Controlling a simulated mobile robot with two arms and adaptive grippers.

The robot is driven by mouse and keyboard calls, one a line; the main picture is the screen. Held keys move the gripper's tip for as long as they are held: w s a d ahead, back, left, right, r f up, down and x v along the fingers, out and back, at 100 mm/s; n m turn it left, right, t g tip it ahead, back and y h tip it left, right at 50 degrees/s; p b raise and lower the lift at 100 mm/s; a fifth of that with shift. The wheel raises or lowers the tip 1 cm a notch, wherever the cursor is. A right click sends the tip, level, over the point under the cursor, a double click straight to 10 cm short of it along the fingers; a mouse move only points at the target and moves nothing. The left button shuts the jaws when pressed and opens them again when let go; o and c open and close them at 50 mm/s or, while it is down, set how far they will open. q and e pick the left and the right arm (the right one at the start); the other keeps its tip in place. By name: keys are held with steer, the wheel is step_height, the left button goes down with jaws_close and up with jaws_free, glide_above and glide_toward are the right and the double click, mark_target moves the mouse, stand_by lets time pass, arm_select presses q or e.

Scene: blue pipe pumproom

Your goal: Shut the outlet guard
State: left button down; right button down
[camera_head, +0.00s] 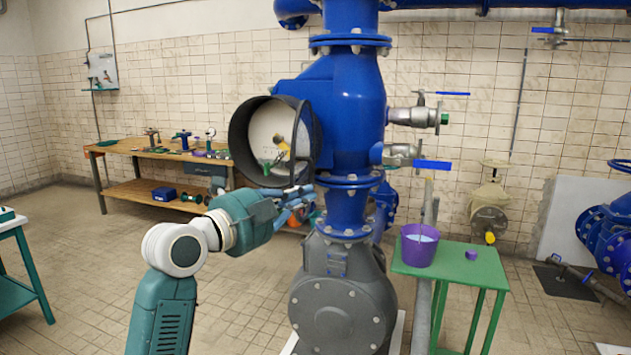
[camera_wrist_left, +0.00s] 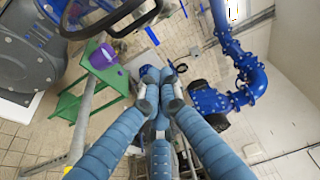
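The outlet guard looks like the round black-rimmed housing (camera_head: 240,138) on the left side of the blue pump pipe. Its cream inner face (camera_head: 268,130) shows, with a yellow-and-green valve part in front of it. A black curved bar (camera_head: 299,130) stands at its right side. A black ring-like bar also shows at the top left of the left wrist view (camera_wrist_left: 75,32). My left gripper (camera_head: 306,198) is just below the housing, beside the blue pipe. In the left wrist view its blue fingers (camera_wrist_left: 157,74) come together at the tips with nothing between them. My right gripper is not seen.
A green table (camera_head: 465,264) with a purple bucket (camera_head: 419,250) stands right of the grey pump base (camera_head: 340,300). A wooden workbench (camera_head: 150,150) with tools is behind left. Blue-handled taps (camera_head: 432,165) stick out right of the pipe. Open tiled floor lies at the left front.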

mark_target(312, 162)
arm_select(q)
steer(key=p+x, duration=0.5)
steer(key=x, duration=0.5)
steer(key=a+p, duration=0.1)
steer(key=a, duration=0.1)
steer(key=w+a+p, duration=0.1)
steer(key=shift+a, duration=0.35)
